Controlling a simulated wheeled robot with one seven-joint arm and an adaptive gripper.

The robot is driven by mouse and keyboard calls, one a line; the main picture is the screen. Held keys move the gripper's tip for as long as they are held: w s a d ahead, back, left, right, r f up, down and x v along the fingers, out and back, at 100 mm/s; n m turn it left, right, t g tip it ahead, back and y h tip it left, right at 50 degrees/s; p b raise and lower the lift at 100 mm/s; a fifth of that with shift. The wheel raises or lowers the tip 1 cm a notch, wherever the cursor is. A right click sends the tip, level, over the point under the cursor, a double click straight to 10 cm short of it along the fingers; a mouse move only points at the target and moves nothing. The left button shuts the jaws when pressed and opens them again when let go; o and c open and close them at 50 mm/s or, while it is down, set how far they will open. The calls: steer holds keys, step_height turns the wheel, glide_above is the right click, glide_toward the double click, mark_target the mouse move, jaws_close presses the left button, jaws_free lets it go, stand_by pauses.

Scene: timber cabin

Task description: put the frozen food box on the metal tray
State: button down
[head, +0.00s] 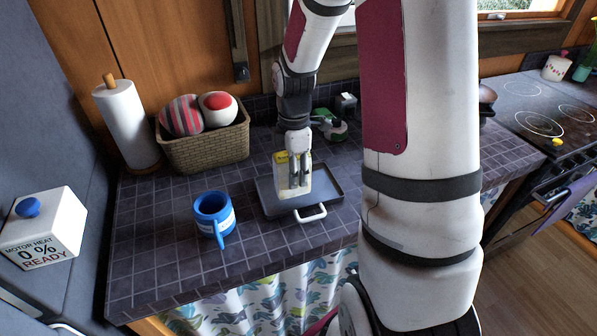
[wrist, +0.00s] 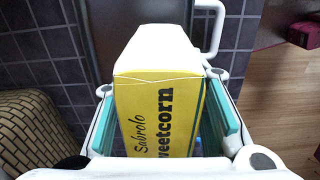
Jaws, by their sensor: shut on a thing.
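The frozen food box (wrist: 158,100) is yellow and white, with "Sabrolo" and "sweetcorn" lettering in the wrist view. My gripper (head: 296,158) is shut on it, with a finger pad on each side of the box. In the head view the box (head: 293,184) hangs upright below my gripper, over the left part of the metal tray (head: 328,186). The tray is dark and shallow with a pale handle at its front, and lies on the tiled counter. I cannot tell whether the box's lower end touches the tray.
A blue mug (head: 213,214) stands left of the tray. A wicker basket (head: 205,148) with two balls and a paper towel roll (head: 127,124) stand at the back left. A green and white item (head: 330,125) lies behind the tray. The front left counter is clear.

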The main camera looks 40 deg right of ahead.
steer(key=shift+w+d+f, duration=0.65)
steer(key=shift+d+f, duration=0.1)
steer(key=shift+f, duration=0.2)
steer(key=shift+w+d+f, duration=0.6)
steer(key=shift+d+f, duration=0.15)
steer(key=shift+f, duration=0.2)
steer(key=shift+f, duration=0.2)
steer(key=c, duration=1)
jaws_free()
steer(key=shift+c, duration=0.2)
